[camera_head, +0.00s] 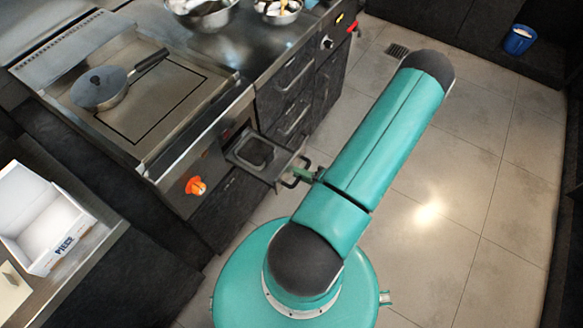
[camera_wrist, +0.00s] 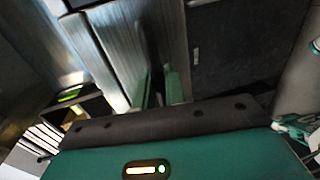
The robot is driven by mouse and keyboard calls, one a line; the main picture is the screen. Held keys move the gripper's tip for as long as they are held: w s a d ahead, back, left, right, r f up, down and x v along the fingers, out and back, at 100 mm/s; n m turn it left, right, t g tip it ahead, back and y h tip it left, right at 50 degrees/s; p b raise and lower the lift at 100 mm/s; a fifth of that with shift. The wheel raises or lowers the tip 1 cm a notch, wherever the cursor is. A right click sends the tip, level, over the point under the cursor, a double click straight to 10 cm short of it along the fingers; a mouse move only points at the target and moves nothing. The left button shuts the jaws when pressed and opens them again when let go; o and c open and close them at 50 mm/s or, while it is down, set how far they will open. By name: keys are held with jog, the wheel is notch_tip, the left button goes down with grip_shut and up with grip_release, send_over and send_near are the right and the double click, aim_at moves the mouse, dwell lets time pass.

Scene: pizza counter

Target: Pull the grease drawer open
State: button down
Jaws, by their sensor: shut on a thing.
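The grease drawer (camera_head: 265,160) juts out from the front of the griddle unit (camera_head: 150,85) in the head view, and its open tray shows. Its dark handle (camera_head: 289,184) is on the outer end. My gripper (camera_head: 305,174) is at this handle and shut on it, with my teal arm reaching in from the right. In the wrist view, the green fingers of my gripper (camera_wrist: 160,85) stand against a metal face, and the grip itself is dark and partly hidden.
An orange knob (camera_head: 195,186) sits on the unit's front, left of the drawer. Drawers with bar handles (camera_head: 293,75) stand to the right. Tiled floor (camera_head: 480,190) is clear there.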

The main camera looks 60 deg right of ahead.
jog(key=shift+s, duration=0.25)
jog(key=c, duration=1.8)
grip_release()
jog(key=s+r, duration=0.2)
jog(key=s, duration=1.1)
jog(key=shift+s+d+r, duration=0.15)
jog(key=shift+s+r, duration=0.1)
jog(key=shift+r, duration=0.1)
